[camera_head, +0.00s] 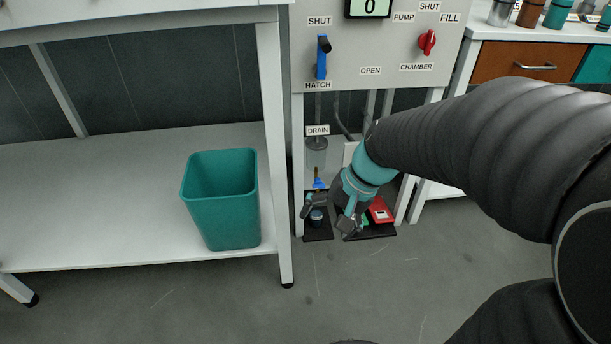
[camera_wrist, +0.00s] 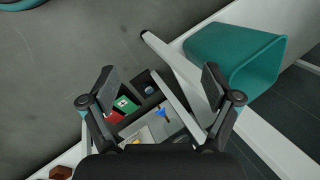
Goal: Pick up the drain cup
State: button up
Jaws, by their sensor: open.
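A small dark cup with a bluish top (camera_head: 317,216), which looks like the drain cup, stands on a black mat (camera_head: 318,238) on the floor, below the pipe labelled DRAIN. In the wrist view the cup (camera_wrist: 149,91) shows small, between and beyond the fingers. My gripper (camera_head: 328,216) is open and empty, reaching down near the cup; one finger overlaps the cup's left side in the head view. In the wrist view my gripper's fingers (camera_wrist: 160,77) are spread wide. I see no contact with the cup.
A blue valve handle (camera_head: 319,182) sits above the cup. A red item (camera_head: 380,211) and a green one lie on a second black mat to the right. White frame legs (camera_head: 298,170) stand on either side. A teal bin (camera_head: 222,215) stands on the left shelf.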

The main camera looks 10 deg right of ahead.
jog(key=w+a+f+m+g+y+b, duration=0.1)
jog(key=w+f+m+y, duration=0.15)
jog(key=w+f, duration=0.35)
jog(key=w+a+f+m+y+b, duration=0.15)
jog(key=w+f+m, duration=0.25)
jog(key=f, duration=0.5)
jog(key=m+t+h+b, duration=0.25)
jog(key=m+t, duration=0.95)
jog(key=m, duration=0.8)
send_near(320, 216)
jog(key=shift+m+h, duration=0.25)
jog(key=shift+h, duration=0.3)
jog(key=x, duration=0.5)
jog(key=f+b+x, duration=0.1)
jog(key=x, duration=0.1)
jog(key=shift+s+a, duration=0.15)
jog(key=shift+a, duration=0.05)
jog(key=shift+r+b+x, duration=0.2)
jog(key=shift+b+x, duration=0.05)
jog(key=shift+x, duration=1.25)
jog(key=shift+r+b+x, duration=0.2)
jog(key=shift+r+x, duration=0.05)
jog(key=shift+x, duration=1.2)
jog(key=shift+a, duration=0.2)
jog(key=c, duration=1.4)
jog(key=shift+r, duration=0.1)
jog(key=shift+c, duration=0.2)
